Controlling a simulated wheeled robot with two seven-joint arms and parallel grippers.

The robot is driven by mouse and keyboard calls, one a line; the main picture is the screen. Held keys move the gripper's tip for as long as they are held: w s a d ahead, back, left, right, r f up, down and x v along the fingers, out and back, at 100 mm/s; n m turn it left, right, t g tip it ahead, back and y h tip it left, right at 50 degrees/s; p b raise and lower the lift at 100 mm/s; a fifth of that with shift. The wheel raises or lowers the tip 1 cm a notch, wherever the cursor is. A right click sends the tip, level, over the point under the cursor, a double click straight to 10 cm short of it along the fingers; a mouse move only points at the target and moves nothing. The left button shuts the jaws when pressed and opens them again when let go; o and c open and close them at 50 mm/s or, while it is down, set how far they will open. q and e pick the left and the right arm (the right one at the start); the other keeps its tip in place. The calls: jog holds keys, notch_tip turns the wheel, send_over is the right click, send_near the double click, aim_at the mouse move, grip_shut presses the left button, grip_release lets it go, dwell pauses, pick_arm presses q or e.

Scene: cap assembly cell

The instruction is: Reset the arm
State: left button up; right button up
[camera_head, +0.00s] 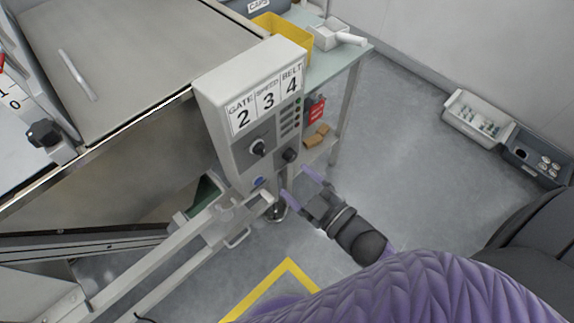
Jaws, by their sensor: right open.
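My right gripper (296,189) is at the end of my purple-sleeved right arm, which comes in from the lower right. Its two light purple fingers are apart, with nothing seen between them. It is just below and to the right of the lower part of the grey control box (250,110). I cannot tell whether a finger touches the box. The box front carries the labels GATE 2, SPEED 3 and BELT 4. A black knob (259,148) and a second black knob (290,155) sit below the labels. My left gripper is not in view.
A metal rail frame (165,275) runs under the box. A side table (335,60) behind it holds a yellow bin (285,36) and a white tray (330,33). Crates of small parts (478,117) stand by the wall. Grey floor (420,170) lies open at right.

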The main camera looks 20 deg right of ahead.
dwell(0.3)
jog(key=s+d+f+m+g+h, duration=0.2)
jog(key=s+f+m+g, duration=0.15)
jog(key=f, duration=0.55)
jog(key=s+d+f+m+g+h, duration=0.1)
jog(key=s+f+m+g+h, duration=0.25)
jog(key=f, duration=0.55)
jog(key=s+d+f+g, duration=0.1)
jog(key=s+f+g, duration=0.2)
jog(key=s, duration=0.5)
jog(key=s+d+f+g+h, duration=0.1)
jog(key=s+f+g, duration=0.2)
jog(key=s, duration=0.5)
jog(key=s+d+f+m+g, duration=0.1)
jog(key=s+f+g, duration=0.3)
jog(key=s, duration=0.5)
jog(key=shift+f, duration=0.1)
